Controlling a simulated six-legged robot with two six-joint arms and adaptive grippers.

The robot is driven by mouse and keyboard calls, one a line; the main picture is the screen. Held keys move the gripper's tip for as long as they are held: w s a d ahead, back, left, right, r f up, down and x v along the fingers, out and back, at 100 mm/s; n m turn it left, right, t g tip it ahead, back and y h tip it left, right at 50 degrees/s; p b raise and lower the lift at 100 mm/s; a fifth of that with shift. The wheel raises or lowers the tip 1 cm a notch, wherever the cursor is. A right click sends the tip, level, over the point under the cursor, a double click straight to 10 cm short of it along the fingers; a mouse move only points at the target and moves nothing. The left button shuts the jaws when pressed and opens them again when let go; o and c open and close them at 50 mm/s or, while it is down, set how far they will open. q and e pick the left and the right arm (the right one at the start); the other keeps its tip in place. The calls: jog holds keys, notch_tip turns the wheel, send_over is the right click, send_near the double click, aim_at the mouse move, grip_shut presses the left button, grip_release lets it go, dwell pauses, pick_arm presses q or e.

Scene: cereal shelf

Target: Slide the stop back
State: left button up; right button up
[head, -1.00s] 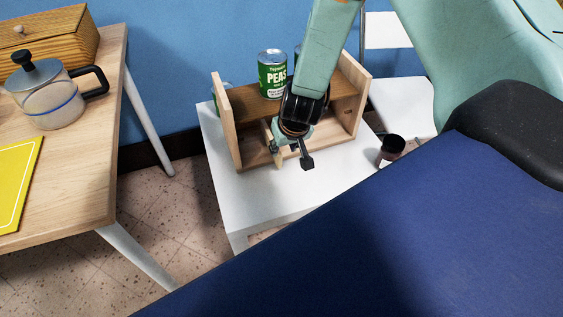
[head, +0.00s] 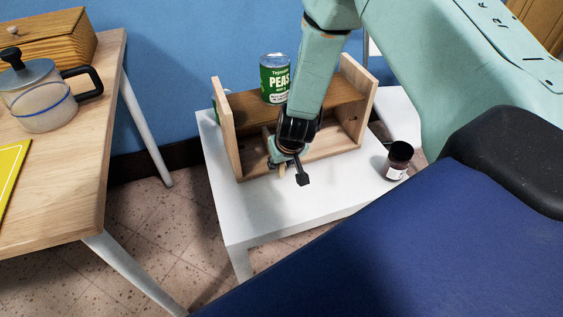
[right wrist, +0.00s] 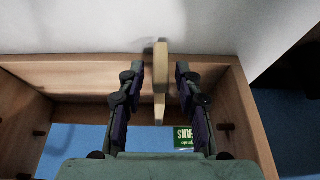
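A wooden shelf unit (head: 229,128) stands on a white table. The stop, a pale wooden piece (right wrist: 160,82), shows in the right wrist view at the middle of the shelf's board. In the head view it is mostly hidden behind my right gripper. My right gripper (head: 287,170) is low at the shelf's front. In the right wrist view its fingers (right wrist: 160,88) are open, one on each side of the stop, with a visible gap on both sides. My left gripper is not in view.
A green peas can (head: 274,79) stands on the shelf; another green can (right wrist: 187,138) shows in the right wrist view. A wooden table (head: 75,150) with a glass pot (head: 42,105) is at left.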

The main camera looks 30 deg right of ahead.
grip_shut()
dwell(0.6)
